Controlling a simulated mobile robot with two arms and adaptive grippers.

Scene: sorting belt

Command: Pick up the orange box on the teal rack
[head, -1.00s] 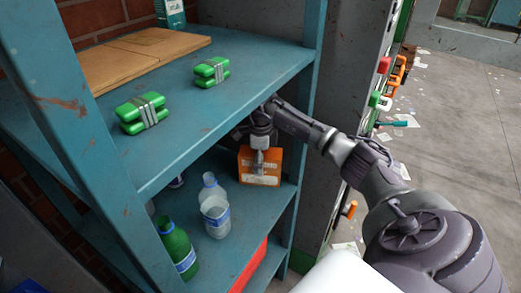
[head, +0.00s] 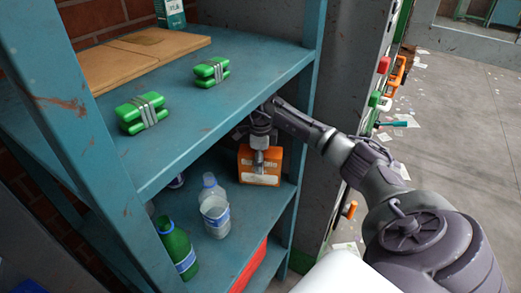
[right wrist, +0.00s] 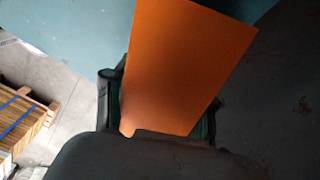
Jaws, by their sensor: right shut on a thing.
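The orange box (head: 260,167) is on the lower shelf of the teal rack (head: 220,128), near its right end. My right gripper (head: 259,150) reaches in under the upper shelf and is shut on the box from above. In the right wrist view the orange box (right wrist: 182,70) fills the middle, between the fingers of my right gripper (right wrist: 160,122). I cannot tell whether the box's base still touches the shelf. My left gripper is not in view.
A clear bottle (head: 214,207) and a green bottle (head: 176,247) stand left of the box. A red bin (head: 250,268) sits lower down.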

